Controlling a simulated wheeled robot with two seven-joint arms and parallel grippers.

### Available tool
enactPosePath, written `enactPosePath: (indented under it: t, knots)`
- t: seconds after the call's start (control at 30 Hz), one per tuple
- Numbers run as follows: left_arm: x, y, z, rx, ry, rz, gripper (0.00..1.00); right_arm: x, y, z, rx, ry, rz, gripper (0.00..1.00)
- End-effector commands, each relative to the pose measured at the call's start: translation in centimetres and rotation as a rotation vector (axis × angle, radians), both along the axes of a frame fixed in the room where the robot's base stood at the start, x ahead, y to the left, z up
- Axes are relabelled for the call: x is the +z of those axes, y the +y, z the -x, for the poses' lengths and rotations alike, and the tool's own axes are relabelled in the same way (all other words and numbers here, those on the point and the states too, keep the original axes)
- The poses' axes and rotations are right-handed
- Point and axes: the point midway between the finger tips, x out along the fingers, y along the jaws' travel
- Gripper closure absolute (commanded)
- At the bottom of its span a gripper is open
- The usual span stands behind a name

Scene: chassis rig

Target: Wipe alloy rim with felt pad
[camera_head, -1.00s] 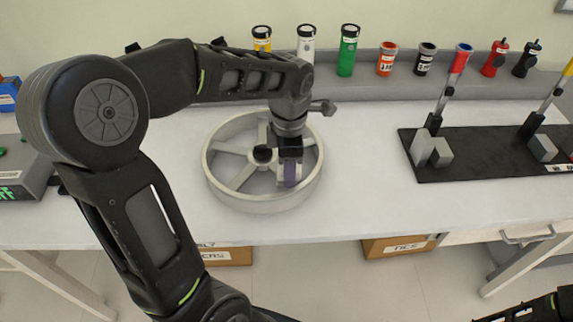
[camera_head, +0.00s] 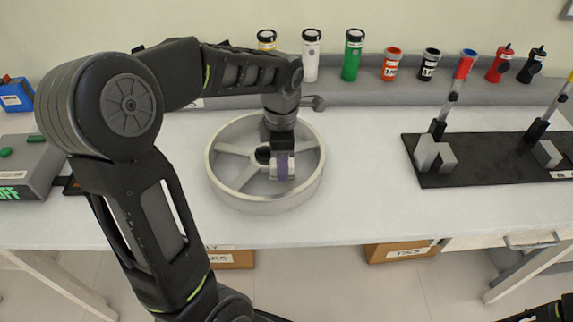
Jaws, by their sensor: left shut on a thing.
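The alloy rim (camera_head: 265,206) lies flat on the white bench, a light grey ring with spokes and a dark hub. My left gripper (camera_head: 283,158) points down over the right part of the rim, inside its ring in this view. I cannot tell whether the pad touches the rim. Part of the rim is hidden behind the gripper. My right gripper is not in view; only a bit of dark arm shows at the bottom right.
Several bottles and cans, including a green one (camera_head: 352,56), stand on the grey ledge at the back. A black board (camera_head: 480,165) with clamps and grey blocks lies to the right. A grey device (camera_head: 25,170) stands at the left. The bench between rim and board is clear.

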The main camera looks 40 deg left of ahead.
Motion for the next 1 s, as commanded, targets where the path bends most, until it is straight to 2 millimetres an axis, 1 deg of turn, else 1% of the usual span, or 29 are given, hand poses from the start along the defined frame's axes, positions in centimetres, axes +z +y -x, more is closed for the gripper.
enactPosePath:
  t: [0.23,0.33,0.47,0.8,0.9,1.0]
  knots:
    - [0.1,0.1,0.0,0.001,-0.002,-0.003,0.92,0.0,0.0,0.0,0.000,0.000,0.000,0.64]
    - [0.4,0.1,-0.1,0.001,-0.003,-0.002,0.92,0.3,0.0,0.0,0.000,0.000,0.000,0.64]
    - [1.6,0.1,-0.1,0.000,-0.003,-0.002,0.92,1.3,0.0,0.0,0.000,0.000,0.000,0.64]
    - [5.4,0.1,-0.1,0.000,-0.003,-0.002,0.92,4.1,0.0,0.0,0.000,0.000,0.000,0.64]
    - [6.0,0.1,-0.1,0.000,-0.002,-0.002,0.92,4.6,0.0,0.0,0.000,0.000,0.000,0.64]
    - [6.1,0.1,-0.1,0.000,-0.002,-0.002,0.92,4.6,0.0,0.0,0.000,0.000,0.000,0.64]
